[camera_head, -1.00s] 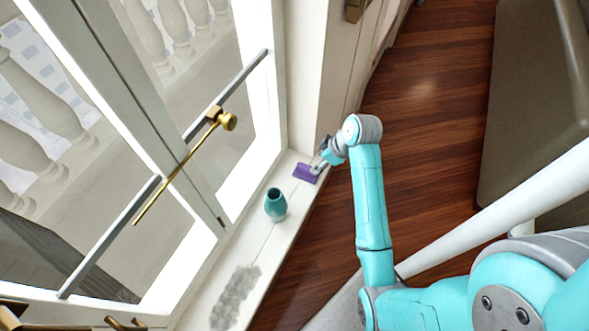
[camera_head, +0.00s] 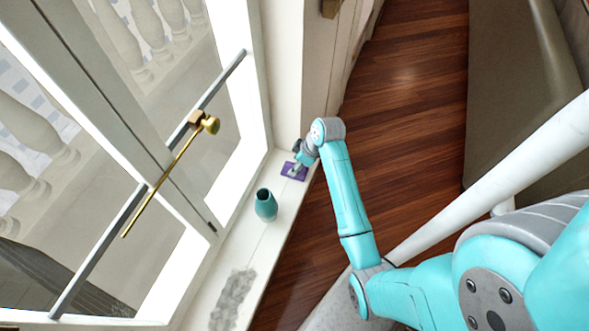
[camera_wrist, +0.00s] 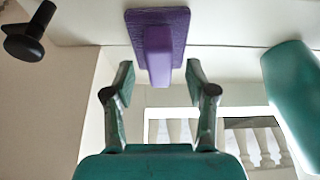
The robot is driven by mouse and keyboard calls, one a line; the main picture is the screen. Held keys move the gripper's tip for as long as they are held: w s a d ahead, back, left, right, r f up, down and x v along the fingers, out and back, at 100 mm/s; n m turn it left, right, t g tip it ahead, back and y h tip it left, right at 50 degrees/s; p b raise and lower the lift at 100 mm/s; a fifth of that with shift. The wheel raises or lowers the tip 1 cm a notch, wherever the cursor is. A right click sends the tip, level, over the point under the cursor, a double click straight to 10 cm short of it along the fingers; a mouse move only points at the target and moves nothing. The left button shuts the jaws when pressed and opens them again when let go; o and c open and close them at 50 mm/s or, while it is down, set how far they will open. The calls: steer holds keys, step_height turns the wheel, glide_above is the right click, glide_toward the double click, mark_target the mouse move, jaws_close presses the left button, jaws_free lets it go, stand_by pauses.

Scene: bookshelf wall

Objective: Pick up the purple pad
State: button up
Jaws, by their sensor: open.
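The purple pad (camera_head: 293,171) lies on the white window sill, partly hidden by my gripper in the head view. In the wrist view the purple pad (camera_wrist: 180,20) is a flat rectangle with a raised block-shaped handle (camera_wrist: 158,62) in its middle. My gripper (camera_head: 297,167) is over the pad. In the wrist view my gripper (camera_wrist: 160,80) is open, with one finger on each side of the handle's end. The fingers look apart from the handle. I cannot tell how deep between them it sits.
A teal vase (camera_head: 266,206) stands on the sill (camera_head: 250,250) near the pad; it also shows at the right in the wrist view (camera_wrist: 290,95). A grey patch (camera_head: 233,300) lies farther along the sill. The glazed window with a brass handle (camera_head: 211,124) borders the sill.

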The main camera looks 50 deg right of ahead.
steer(key=shift+x, duration=0.95)
jaws_close()
